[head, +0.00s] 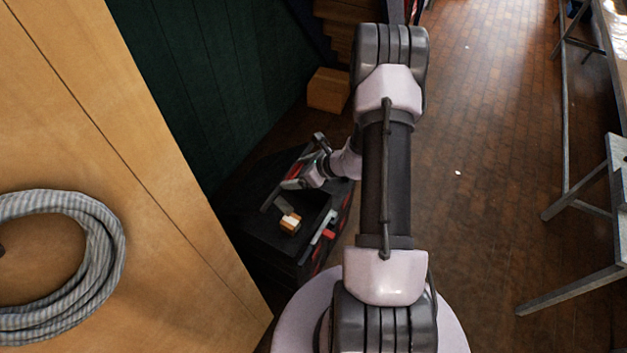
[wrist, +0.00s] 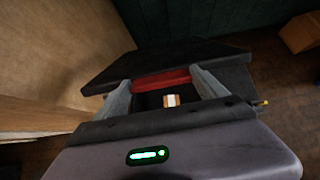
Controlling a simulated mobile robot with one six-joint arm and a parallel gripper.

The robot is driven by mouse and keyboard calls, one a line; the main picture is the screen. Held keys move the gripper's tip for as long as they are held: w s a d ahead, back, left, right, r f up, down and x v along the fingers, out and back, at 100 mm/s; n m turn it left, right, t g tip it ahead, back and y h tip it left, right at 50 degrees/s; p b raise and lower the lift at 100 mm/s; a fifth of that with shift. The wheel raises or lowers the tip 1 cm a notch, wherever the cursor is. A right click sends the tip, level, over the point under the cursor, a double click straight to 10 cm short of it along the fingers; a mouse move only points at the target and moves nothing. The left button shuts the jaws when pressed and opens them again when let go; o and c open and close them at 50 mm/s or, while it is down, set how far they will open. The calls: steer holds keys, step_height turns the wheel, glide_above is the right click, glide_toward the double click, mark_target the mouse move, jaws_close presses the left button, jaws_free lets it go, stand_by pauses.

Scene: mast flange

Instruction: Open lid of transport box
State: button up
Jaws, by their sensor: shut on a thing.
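The transport box (head: 262,232) is a dark box low on the floor, left of my arm in the head view. Its dark lid (wrist: 165,60) appears as a slab beyond my fingers in the wrist view; I cannot tell how far it is raised. My gripper (head: 297,183) is at the box's upper part. In the wrist view my gripper (wrist: 160,79) has its two grey fingers at either end of a red handle (wrist: 161,80), and it is shut on this handle. The handle's ends are partly hidden by the fingers.
A small tan and white block (head: 290,222) lies on the dark box area, near a red piece (head: 328,234). A wooden wall with a coiled hose (head: 112,245) stands at left. A cardboard box (head: 328,90) is behind.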

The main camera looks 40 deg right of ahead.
steer(key=w+a+r+g+p, duration=0.1)
steer(key=w+a+r+p, duration=0.2)
steer(key=w+r, duration=0.5)
steer(key=shift+w+a+p, duration=0.4)
steer(key=shift+w+a, duration=0.2)
steer(key=shift+w, duration=0.35)
steer(key=o, duration=2)
steer(key=shift+f, duration=0.1)
steer(key=p+v, duration=0.1)
steer(key=v, duration=1.6)
steer(key=shift+a+r, duration=0.2)
steer(key=shift+r, duration=0.05)
